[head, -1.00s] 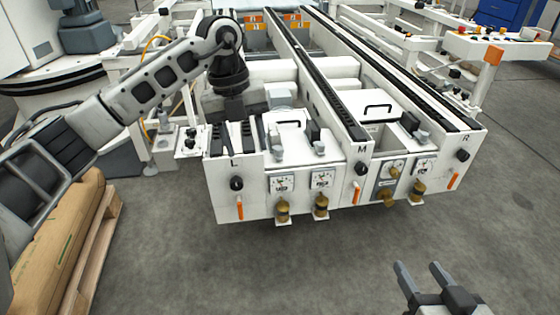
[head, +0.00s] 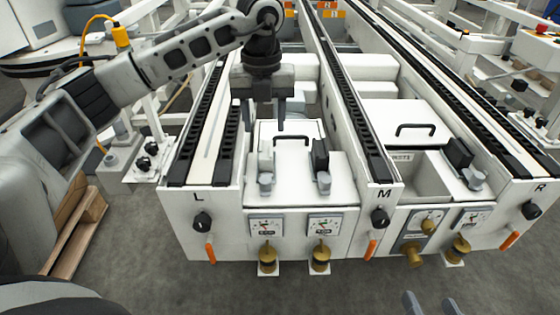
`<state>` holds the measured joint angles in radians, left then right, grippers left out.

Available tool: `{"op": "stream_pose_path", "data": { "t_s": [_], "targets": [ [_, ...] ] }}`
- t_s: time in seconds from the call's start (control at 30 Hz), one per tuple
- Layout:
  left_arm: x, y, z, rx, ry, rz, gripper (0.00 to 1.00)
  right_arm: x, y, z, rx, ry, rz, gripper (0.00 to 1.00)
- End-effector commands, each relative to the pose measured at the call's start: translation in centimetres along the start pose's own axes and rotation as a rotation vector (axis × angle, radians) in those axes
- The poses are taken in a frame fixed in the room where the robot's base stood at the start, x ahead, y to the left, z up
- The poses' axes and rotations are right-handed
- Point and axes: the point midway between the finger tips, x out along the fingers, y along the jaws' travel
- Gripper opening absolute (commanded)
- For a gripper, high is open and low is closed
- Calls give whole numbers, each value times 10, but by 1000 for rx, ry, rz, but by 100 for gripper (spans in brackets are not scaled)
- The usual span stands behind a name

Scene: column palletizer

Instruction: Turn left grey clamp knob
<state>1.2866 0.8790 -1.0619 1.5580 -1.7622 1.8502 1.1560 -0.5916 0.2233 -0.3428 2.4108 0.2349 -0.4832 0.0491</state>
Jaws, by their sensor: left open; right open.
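Two grey clamp knobs stand on the white front deck between the rails marked L and M, the left one (head: 265,184) and another (head: 323,182) to its right. A third grey knob (head: 475,179) is near the R rail. My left gripper (head: 266,122) points down above the white lid with the black handle, farther back than the left grey knob. Its fingers are apart with nothing visible between them. My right gripper (head: 430,303) shows only its fingertips at the bottom edge, apart and empty, well away from the knobs.
A black block (head: 320,158) stands behind the second grey knob. A black handle (head: 292,140) rises from the lid. Dials (head: 265,226), brass knobs (head: 267,258), black knobs (head: 202,220) and orange levers (head: 210,253) line the front panel. A pallet (head: 75,235) is at lower left.

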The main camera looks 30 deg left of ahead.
Motion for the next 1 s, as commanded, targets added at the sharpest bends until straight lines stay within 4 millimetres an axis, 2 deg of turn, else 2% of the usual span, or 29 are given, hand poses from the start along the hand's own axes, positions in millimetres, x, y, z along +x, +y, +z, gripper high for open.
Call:
{"op": "stream_pose_path", "data": {
  "t_s": [0.6,0.8,1.0],
  "targets": [
    [125,1,-1,-1,3,2,48,6,-10,-6,158,115,-97,54],
    [149,0,0,0,1,1,48,5,-13,-9,199,136,-122,54],
    [155,0,0,0,1,1,48,3,-15,-14,213,151,-134,54]
  ]
}}
